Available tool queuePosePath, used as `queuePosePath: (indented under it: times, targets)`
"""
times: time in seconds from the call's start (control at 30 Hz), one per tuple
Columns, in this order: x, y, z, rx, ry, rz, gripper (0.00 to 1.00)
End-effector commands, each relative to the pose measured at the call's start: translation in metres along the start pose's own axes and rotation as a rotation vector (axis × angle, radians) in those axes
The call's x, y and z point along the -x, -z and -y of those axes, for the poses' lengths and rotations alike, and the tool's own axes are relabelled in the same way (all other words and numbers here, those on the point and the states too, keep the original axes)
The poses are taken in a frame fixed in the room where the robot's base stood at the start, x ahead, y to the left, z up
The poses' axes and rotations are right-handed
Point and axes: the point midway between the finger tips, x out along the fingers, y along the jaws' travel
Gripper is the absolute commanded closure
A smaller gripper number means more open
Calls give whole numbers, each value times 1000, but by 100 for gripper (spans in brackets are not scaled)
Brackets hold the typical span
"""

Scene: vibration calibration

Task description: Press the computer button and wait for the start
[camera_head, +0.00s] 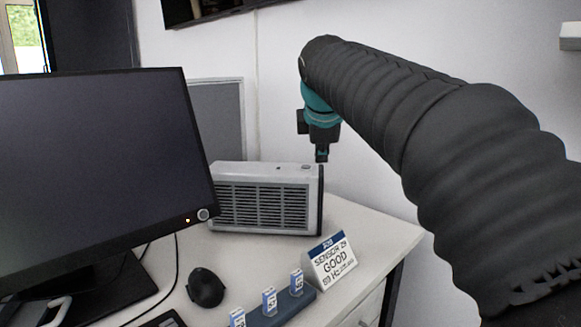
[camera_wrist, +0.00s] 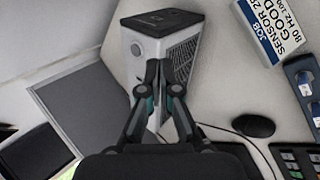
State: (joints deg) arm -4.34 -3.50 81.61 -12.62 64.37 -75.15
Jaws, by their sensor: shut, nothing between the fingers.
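The computer (camera_head: 262,205) is a light grey box with a dark grille, standing on the desk behind the monitor (camera_head: 95,165). A small dark button-like spot (camera_head: 306,167) shows at the right end of its top. My gripper (camera_head: 321,156) points down just above that end, with a small gap seeming to show. In the wrist view my gripper (camera_wrist: 162,68) is shut and empty, its fingertips in front of the computer (camera_wrist: 128,75). A round mark (camera_wrist: 136,49) shows on the computer's pale face there. The monitor's screen is dark, with a small orange light at its lower right corner.
A white sign reading GOOD (camera_head: 333,262) and a blue holder (camera_head: 283,313) with several small labelled boxes stand in front of the computer. A black mouse (camera_head: 206,288) lies to their left. The desk (camera_head: 375,232) has bare room right of the computer. A wall is behind.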

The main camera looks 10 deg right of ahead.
Motion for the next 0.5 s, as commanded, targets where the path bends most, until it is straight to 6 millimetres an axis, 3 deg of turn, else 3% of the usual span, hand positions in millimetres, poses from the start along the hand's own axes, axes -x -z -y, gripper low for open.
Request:
queuePosePath:
  times: [0.03,0.2,0.33,0.5]
  targets:
    - [-6,5,-23,89,-13,9,100]
    - [-17,15,-81,382,-52,51,100]
    - [-23,21,-108,535,-69,77,100]
    - [-27,24,-122,631,-77,96,100]
